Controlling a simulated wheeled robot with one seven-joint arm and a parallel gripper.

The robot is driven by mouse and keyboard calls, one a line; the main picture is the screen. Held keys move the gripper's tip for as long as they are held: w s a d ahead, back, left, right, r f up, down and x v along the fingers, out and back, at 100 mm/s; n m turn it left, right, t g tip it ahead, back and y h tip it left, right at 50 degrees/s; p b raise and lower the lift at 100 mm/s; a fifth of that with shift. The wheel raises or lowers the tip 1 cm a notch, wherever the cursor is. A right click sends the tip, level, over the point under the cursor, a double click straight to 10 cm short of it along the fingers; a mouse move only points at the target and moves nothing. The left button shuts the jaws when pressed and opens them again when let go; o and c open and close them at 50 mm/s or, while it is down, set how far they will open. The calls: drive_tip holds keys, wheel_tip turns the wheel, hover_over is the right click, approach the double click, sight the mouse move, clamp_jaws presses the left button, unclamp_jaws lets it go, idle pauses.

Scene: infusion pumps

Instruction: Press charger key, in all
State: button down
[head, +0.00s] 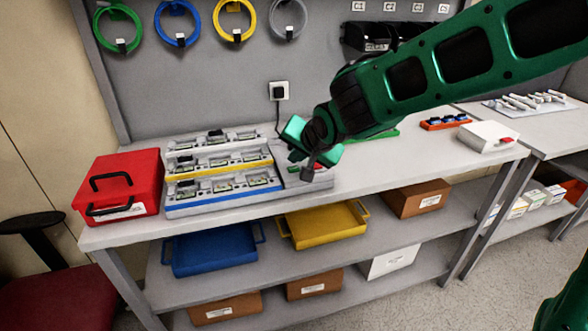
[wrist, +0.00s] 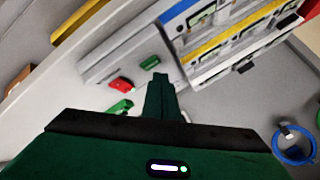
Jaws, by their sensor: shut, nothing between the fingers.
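A three-tier rack (head: 220,195) with white, yellow and blue strips holds several small devices on the bench. A low grey unit (head: 292,184) stands against its right side and also shows in the wrist view (wrist: 130,50). A red key-like piece (wrist: 120,84) and a green one (wrist: 121,107) show at this unit in the wrist view; I cannot tell which is the charger key. My gripper (head: 310,176) is shut and empty, pointing down over the unit. Its closed fingers (wrist: 160,82) appear right of both pieces in the wrist view. Contact cannot be told.
A red case (head: 120,186) stands left of the rack. A wall socket (head: 279,91) and coloured cable loops (head: 176,24) are on the back panel. An orange tray (head: 445,122) and a white box (head: 486,136) stand farther right. The front bench strip is clear.

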drive_tip(key=shift+s+f, duration=0.1)
drive_tip(key=shift+f, duration=0.65)
idle(1.3)
drive_tip(key=shift+r, duration=0.15)
idle(0.3)
drive_tip(key=shift+r, duration=0.65)
drive_tip(key=shift+r, duration=0.1)
drive_tip(key=shift+r, duration=2.4)
